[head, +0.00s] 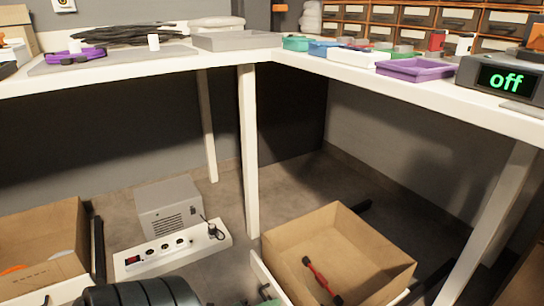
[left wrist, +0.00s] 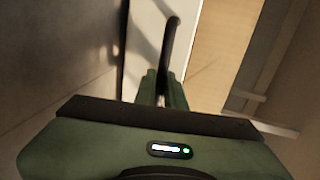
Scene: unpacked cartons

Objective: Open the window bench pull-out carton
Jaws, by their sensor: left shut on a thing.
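An open-topped cardboard pull-out carton (head: 372,262) with a white front panel (head: 262,277) stands low under the corner of the benches. A red and black tool (head: 322,279) lies inside it. My left gripper shows only in part at the bottom of the head view, by the front panel. In the left wrist view its green fingers (left wrist: 163,82) are shut on a dark bar handle (left wrist: 172,38) on the white front. The carton's tan inside (left wrist: 215,45) shows beyond the front. My right gripper is not in view.
Another carton (head: 50,232) stands at the lower left. A grey box (head: 168,207) and a white power strip (head: 172,250) lie between the cartons. White bench legs (head: 248,150) stand behind. Trays and a display reading "off" (head: 505,81) are on the benches.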

